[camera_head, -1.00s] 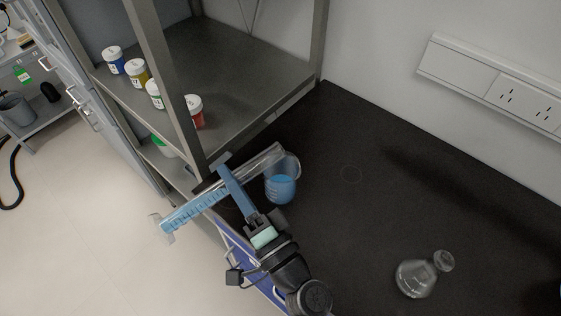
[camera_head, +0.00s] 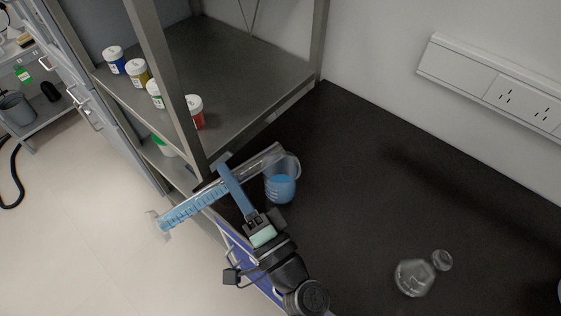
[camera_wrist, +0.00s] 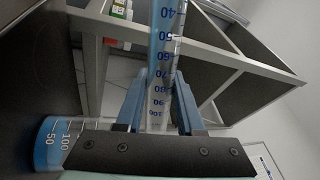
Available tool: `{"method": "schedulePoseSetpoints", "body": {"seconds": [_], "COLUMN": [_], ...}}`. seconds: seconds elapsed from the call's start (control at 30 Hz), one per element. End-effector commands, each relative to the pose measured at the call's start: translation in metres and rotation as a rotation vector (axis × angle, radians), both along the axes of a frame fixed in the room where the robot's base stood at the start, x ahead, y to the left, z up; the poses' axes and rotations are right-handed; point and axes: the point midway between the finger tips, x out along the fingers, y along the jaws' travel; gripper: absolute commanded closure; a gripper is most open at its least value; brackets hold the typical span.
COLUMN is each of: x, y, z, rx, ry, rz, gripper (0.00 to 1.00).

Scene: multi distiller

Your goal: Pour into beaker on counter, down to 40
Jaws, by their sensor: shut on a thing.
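A clear graduated cylinder (camera_head: 184,209) with blue liquid is held well tilted, its foot at lower left and its mouth at upper right. My gripper (camera_head: 228,179) is shut on the cylinder's middle. The wrist view shows the printed scale on the cylinder (camera_wrist: 164,45) between my two blue fingers (camera_wrist: 158,90). The beaker (camera_head: 281,188) stands upright on the counter, partly filled with blue liquid. The cylinder's mouth is at the beaker's rim in the head view. Its side with marks 50 and 100 shows in the wrist view (camera_wrist: 55,142). No falling stream is clear to see.
A clear flask (camera_head: 415,277) stands on the black counter (camera_head: 370,190) at lower right. A metal shelf (camera_head: 235,70) with several labelled jars rises close behind the cylinder. A socket strip (camera_head: 495,82) is on the wall. The counter's middle is clear.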

Motion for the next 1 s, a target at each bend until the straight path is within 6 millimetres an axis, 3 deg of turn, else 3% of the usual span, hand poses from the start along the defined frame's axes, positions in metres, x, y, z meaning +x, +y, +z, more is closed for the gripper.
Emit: {"method": "schedulePoseSetpoints", "body": {"seconds": [1.0], "x": [-0.0009], "y": [0.0012], "z": [0.0046], "rx": [0.043], "ry": [0.028], "rz": [0.001], "gripper": [1.00]}}
